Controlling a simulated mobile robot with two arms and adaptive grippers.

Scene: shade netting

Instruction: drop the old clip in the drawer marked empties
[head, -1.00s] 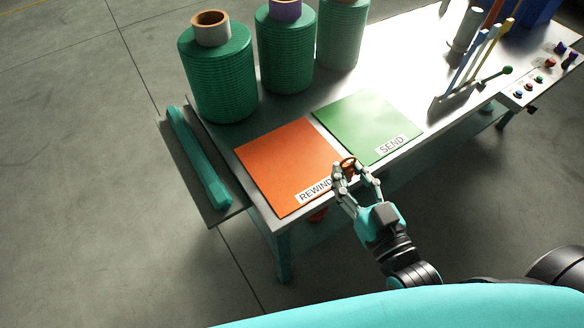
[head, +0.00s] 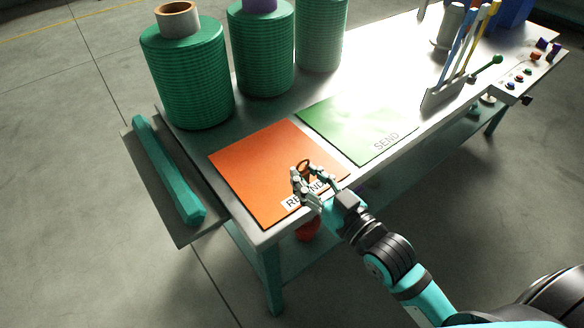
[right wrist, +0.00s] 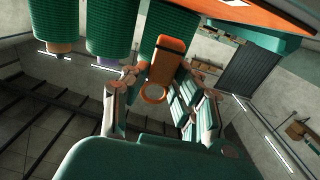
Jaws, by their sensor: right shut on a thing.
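My right gripper (head: 306,185) is over the front right part of the orange REWIND mat (head: 255,170), in front of part of its label. Its fingers are shut on a small orange clip (head: 304,166) with a ring; the ring shows dark in the head view. In the right wrist view the orange clip (right wrist: 166,62) lies between the fingers (right wrist: 160,98), its ring toward the palm. I cannot tell how high it is above the mat. My left gripper is not in view. No drawer marked empties can be made out.
A green SEND mat (head: 350,125) lies beside the orange one. Green netting rolls (head: 187,75) stand along the table's back. A tool holder (head: 443,95) and a button panel (head: 525,75) are at the right. A teal bar (head: 168,170) lies on the left side shelf. A red thing (head: 308,229) is below the front edge.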

